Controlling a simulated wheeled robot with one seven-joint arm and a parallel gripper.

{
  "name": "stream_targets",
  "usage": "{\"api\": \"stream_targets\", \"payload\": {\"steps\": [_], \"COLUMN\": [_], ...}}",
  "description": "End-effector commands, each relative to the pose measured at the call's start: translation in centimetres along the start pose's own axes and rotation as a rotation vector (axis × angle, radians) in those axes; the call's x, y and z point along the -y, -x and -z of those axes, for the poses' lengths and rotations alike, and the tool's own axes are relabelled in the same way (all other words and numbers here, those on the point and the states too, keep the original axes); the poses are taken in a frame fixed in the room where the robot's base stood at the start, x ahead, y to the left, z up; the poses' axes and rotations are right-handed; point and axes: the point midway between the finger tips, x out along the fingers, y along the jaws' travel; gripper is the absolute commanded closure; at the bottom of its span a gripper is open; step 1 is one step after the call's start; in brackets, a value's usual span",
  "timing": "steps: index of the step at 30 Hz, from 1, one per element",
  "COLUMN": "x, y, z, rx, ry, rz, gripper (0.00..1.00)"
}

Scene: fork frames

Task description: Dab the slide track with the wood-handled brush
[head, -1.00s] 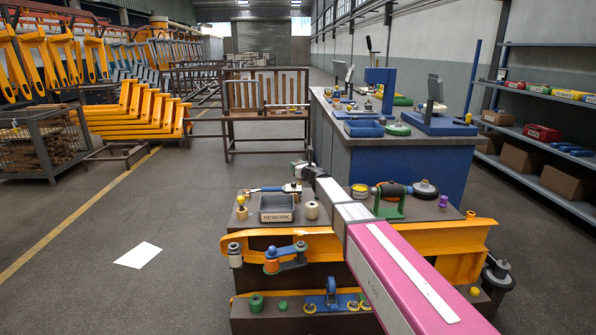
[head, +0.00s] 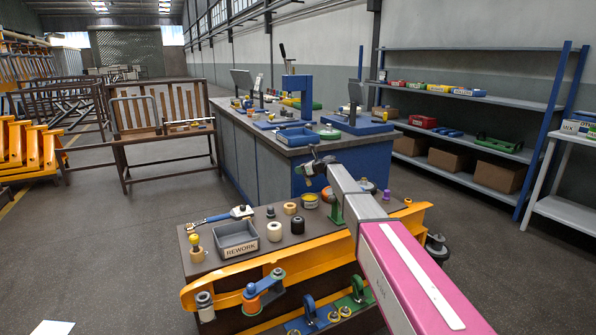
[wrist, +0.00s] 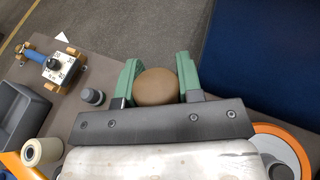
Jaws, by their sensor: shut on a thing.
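My gripper (wrist: 157,85) has green fingers on both sides of a round brown knob (wrist: 157,87), seen from above, which looks like the end of the wood-handled brush. Any bristles below are hidden by the knob and fingers. In the head view, my gripper (head: 313,168) is small, over the far edge of the near brown bench (head: 270,228); its held thing is hard to make out there. A long yellow fork frame (head: 310,248) runs along the bench's near side. I cannot tell which part is the slide track.
A grey REWORK tray (head: 237,238), rollers (head: 275,231) and a blue-handled tool (head: 222,217) are on the bench. A blue workbench (head: 340,152) with fixtures stands behind. An orange-rimmed wheel (wrist: 280,150) is close at lower right in the wrist view. Open floor (head: 120,240) lies to the left.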

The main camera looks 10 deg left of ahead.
Motion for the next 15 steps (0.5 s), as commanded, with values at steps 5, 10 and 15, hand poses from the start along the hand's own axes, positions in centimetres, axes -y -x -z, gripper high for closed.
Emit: {"api": "stream_targets", "payload": {"steps": [5, 10, 15], "x": [0.1, 0.1, 0.0], "y": [-0.1, -0.5, -1.1], "z": [0.4, 1.3, 2.8], "rx": [-0.003, -0.002, -0.002], "ry": [0.001, 0.001, -0.001], "rz": [-0.002, -0.002, -0.003], "gripper": [0.90, 0.90, 0.90]}}
